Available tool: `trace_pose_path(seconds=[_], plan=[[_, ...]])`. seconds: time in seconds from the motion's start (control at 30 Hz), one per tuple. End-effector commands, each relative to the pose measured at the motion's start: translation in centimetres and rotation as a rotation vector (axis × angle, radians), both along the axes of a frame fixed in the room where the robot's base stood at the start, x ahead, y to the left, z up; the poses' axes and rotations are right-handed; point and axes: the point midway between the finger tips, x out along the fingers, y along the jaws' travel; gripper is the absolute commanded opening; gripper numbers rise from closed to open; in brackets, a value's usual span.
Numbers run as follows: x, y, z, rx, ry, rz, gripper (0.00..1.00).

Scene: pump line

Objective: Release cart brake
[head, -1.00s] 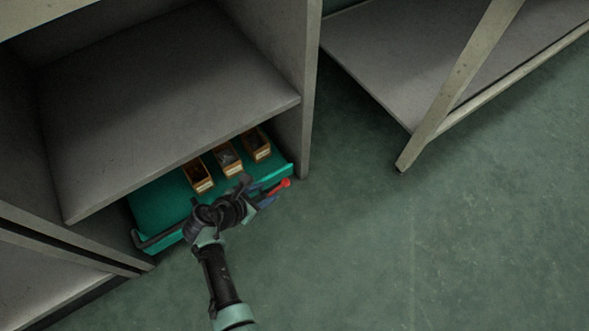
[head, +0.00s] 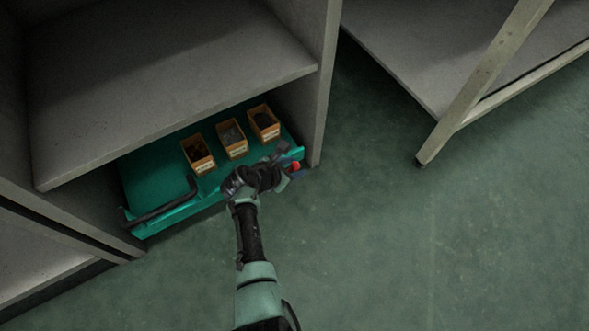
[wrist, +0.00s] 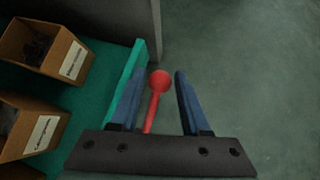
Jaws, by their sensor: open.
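The green cart (head: 160,190) sits in the bay under the grey shelf, with a dark push handle (head: 160,206) at its left front. The red brake lever (head: 295,167) is at the cart's right front end, partly hidden by my gripper in the head view. In the wrist view the lever's round knob (wrist: 159,80) and thin stem stand between my gripper's blue fingers. My gripper (wrist: 156,95) is open, with a finger on either side of the lever and a visible gap to each. In the head view my gripper (head: 286,165) is at the cart's right front corner.
Several labelled orange bins, including one at the right (head: 264,122), stand on the cart. The grey shelf (head: 170,80) overhangs it, and an upright panel (head: 325,90) stands close right. Green floor (head: 370,250) is clear in front.

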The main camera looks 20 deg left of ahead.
Motion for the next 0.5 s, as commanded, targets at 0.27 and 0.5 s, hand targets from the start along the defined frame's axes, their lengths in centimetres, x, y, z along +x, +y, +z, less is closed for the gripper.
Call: trace_pose_path(seconds=[0.27, 0.5], plan=[[0.38, -0.11, -0.29, 0.0, 0.0, 0.0, 0.46], [0.35, -0.1, -0.29, 0.001, 0.0, -0.001, 0.26]])
